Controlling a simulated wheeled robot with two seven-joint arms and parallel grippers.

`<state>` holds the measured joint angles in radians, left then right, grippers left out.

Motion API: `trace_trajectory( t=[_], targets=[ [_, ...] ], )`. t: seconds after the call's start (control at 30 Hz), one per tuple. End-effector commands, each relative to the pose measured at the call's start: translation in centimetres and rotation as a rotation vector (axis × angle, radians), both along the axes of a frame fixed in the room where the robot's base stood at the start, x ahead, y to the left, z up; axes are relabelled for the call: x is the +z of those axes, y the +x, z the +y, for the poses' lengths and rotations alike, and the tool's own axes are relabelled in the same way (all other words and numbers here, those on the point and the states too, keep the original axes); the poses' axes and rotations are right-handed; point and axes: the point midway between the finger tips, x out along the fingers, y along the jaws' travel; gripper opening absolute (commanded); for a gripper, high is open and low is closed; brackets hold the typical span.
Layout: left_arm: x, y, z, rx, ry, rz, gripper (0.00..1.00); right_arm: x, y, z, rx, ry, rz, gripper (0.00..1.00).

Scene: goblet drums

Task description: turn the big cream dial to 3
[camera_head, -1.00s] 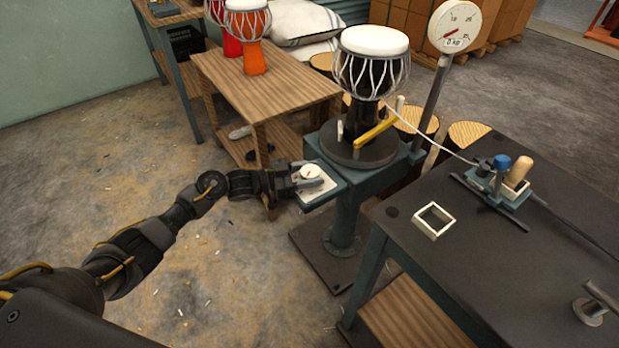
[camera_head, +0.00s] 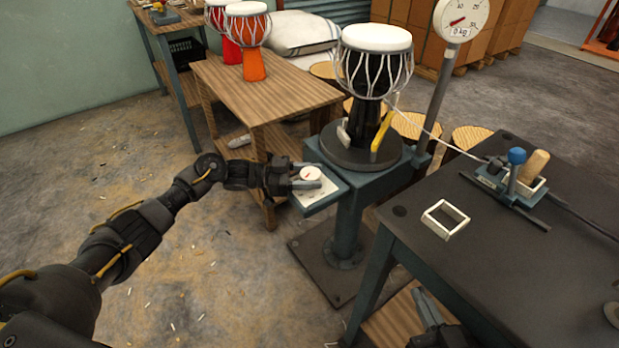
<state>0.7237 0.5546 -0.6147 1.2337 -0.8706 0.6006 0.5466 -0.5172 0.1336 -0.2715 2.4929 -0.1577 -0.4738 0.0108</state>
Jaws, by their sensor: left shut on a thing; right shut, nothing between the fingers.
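The cream dial (camera_head: 311,173) is a round knob with a small red mark, on a pale plate (camera_head: 316,197) fixed to the blue-grey bracket at the left of the drum stand. My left gripper (camera_head: 304,184) reaches in from the left and is shut on the dial at its near side. The fingers cover part of the dial and plate, and no numbers are readable. My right gripper (camera_head: 427,308) shows at the bottom edge, below the dark table's front side, shut and empty.
A black and white goblet drum (camera_head: 373,65) stands on a round dark turntable (camera_head: 360,158) with a yellow bar (camera_head: 381,132), just right of the dial. A wooden table (camera_head: 262,88) with orange and red drums is behind. The dark table (camera_head: 480,240) holds a white frame (camera_head: 445,220).

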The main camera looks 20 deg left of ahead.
Motion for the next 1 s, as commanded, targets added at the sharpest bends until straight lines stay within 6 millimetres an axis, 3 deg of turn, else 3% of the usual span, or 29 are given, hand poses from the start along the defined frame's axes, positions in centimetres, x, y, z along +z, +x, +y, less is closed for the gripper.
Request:
trace_trajectory(
  t=[0.4, 0.43, 0.57, 0.87, 1.0],
  targets=[
    [0.3, 0.2, 0.0, 0.001, -0.002, -0.007, 0.27, 0.3, 0.0, 0.1, 0.004, 0.007, -0.014, 0.00],
    [0.3, 0.2, 0.0, 0.001, -0.002, -0.007, 0.53, 0.3, 0.0, 0.1, 0.004, 0.007, -0.014, 0.00],
    [0.2, 0.1, 0.0, 0.001, -0.002, -0.006, 0.70, 0.3, 0.0, 0.1, 0.004, 0.007, -0.014, 0.00],
    [0.1, 0.0, 0.2, 0.000, 0.000, -0.002, 0.70, 0.2, 0.0, 0.2, 0.004, 0.007, -0.013, 0.00],
    [0.0, -0.3, 1.6, 0.002, 0.001, -0.001, 0.70, 0.1, 0.0, 0.1, 0.002, 0.003, -0.004, 0.00]
  ],
)
